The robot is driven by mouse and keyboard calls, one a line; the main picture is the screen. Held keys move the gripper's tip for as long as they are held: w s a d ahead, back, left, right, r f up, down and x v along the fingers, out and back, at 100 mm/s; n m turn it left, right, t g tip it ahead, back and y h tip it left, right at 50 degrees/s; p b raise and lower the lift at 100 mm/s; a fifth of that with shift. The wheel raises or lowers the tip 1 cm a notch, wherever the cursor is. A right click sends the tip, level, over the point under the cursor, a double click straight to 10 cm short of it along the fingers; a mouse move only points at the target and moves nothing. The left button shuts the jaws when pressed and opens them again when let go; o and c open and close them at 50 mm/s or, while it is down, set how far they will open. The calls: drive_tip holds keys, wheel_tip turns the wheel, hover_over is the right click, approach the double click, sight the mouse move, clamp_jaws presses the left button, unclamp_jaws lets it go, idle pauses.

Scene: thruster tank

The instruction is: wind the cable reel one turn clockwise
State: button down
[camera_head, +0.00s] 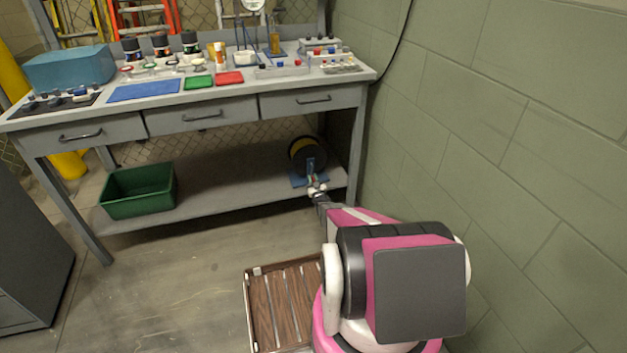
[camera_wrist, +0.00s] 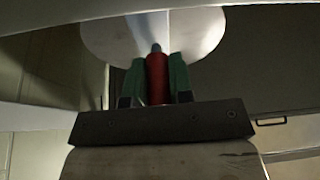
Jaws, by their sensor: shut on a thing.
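The cable reel (camera_head: 307,154) stands on the lower shelf of the workbench, near its right end. It is dark with a yellowish rim and a blue stand. In the wrist view a pale round disc (camera_wrist: 150,35), which looks like the reel's side or crank disc, fills the top middle. A red crank handle (camera_wrist: 157,78) points from it toward me. My gripper (camera_wrist: 156,84) has its green fingers on both sides of the handle, shut on it. In the head view my gripper (camera_head: 317,190) is small in front of the reel, and the handle is hard to make out.
The lower shelf (camera_head: 230,180) carries a green bin (camera_head: 138,190) at its left. The bench top above, with drawers (camera_head: 200,118), overhangs the reel. A bench leg (camera_head: 356,150) and a block wall (camera_head: 500,120) stand close on the right. A slatted wooden pallet (camera_head: 283,305) lies on the floor.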

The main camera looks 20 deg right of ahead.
drive_tip(key=m+h, duration=0.1)
drive_tip(key=m, duration=0.1)
drive_tip(key=a+m+h, duration=0.1)
drive_tip(key=m, duration=0.1)
drive_tip(key=a+m+h, duration=0.1)
drive_tip(key=m, duration=0.1)
drive_tip(key=shift+s+a+r, duration=0.1)
drive_tip(key=shift+a+r, duration=0.1)
drive_tip(key=shift+r, duration=0.2)
drive_tip(key=a+r+m+g+h, duration=0.3)
drive_tip(key=r+m+g+h, duration=0.1)
drive_tip(key=m, duration=1.2)
drive_tip(key=shift+r+g+h, duration=0.4)
drive_tip(key=shift+r+h, duration=0.3)
drive_tip(key=shift+r, duration=0.1)
drive_tip(key=shift+a, duration=0.1)
drive_tip(key=c, duration=1)
unclamp_jaws()
drive_tip(key=shift+s, duration=0.1)
drive_tip(key=v, duration=1)
drive_tip(key=shift+s+a, duration=0.1)
drive_tip(key=shift+s, duration=0.2)
